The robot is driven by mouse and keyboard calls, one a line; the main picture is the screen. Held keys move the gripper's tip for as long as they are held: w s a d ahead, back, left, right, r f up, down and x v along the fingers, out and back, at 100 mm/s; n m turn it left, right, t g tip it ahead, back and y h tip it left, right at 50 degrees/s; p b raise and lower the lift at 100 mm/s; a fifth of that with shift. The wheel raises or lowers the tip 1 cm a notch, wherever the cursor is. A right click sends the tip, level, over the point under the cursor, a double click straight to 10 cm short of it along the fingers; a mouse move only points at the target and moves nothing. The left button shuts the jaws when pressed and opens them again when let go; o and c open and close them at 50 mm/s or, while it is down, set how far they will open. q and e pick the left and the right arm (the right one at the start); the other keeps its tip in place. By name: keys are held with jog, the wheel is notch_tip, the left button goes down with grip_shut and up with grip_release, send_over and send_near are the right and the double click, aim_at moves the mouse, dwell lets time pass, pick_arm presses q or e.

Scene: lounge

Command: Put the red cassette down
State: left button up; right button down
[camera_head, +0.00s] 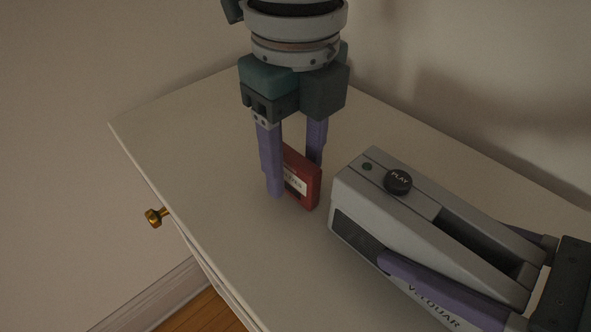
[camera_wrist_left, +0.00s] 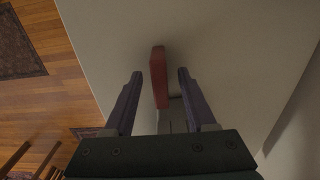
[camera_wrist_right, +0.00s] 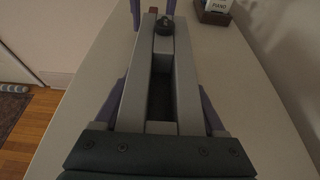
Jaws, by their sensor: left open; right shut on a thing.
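The red cassette (camera_head: 311,191) stands on edge at the table top, with a pale label on its face. My left gripper (camera_head: 296,177) comes down from above, open, with one finger on each side of the cassette. In the left wrist view the cassette (camera_wrist_left: 159,80) lies between the two spread fingers, with a visible gap to each. My right gripper (camera_wrist_right: 161,88) is shut on the grey player (camera_head: 360,195), which has a dark PLAY knob (camera_head: 398,181) and a long slot. The player is just right of the cassette. Its far-side finger is mostly hidden in the head view.
The pale table (camera_head: 200,130) is clear left of the cassette. A wall rises behind it. A brass knob (camera_head: 156,216) sticks out at the front edge. In the right wrist view a brown box (camera_wrist_right: 213,17) with a PIANO card stands at the far end.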

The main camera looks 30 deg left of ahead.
pick_arm(q)
jog(key=shift+f, duration=0.9)
jog(key=shift+c, duration=0.3)
grip_shut()
